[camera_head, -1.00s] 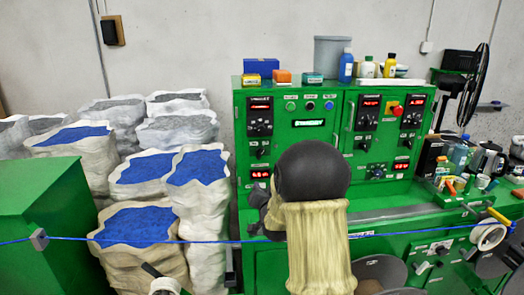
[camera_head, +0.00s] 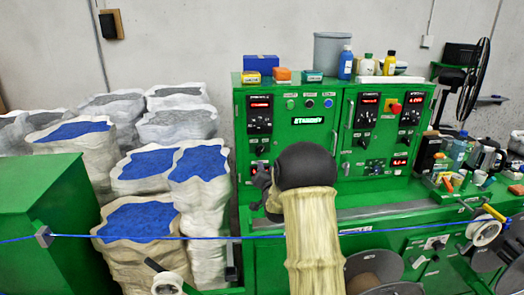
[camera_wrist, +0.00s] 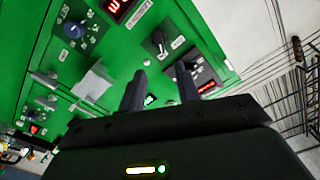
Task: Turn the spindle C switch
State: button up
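The green control panel (camera_head: 345,125) carries several black rotary switches with small labels, which are too blurred to read, so I cannot tell which is spindle C. One switch (camera_head: 262,148) is at the lower left of the panel, just above my gripper (camera_head: 262,182). My black wrist covers part of the lower panel. In the wrist view my gripper (camera_wrist: 161,88) is open and empty, its two dark fingers apart in front of the green panel. A black switch (camera_wrist: 158,42) shows beyond the fingertips, and a blue-tipped knob (camera_wrist: 75,29) is farther left.
A blue cable (camera_head: 130,237) runs across the front. Sacks with blue filling (camera_head: 140,222) stand left of the panel. A green desk (camera_head: 400,211) juts out below it, with reels (camera_head: 374,264) in front. Bottles (camera_head: 366,66) and boxes stand on top.

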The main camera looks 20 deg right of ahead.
aim_at(261, 151)
jog(key=p+x, duration=0.5)
jog(key=x, duration=0.7)
jog(key=shift+w, duration=0.2)
grip_shut()
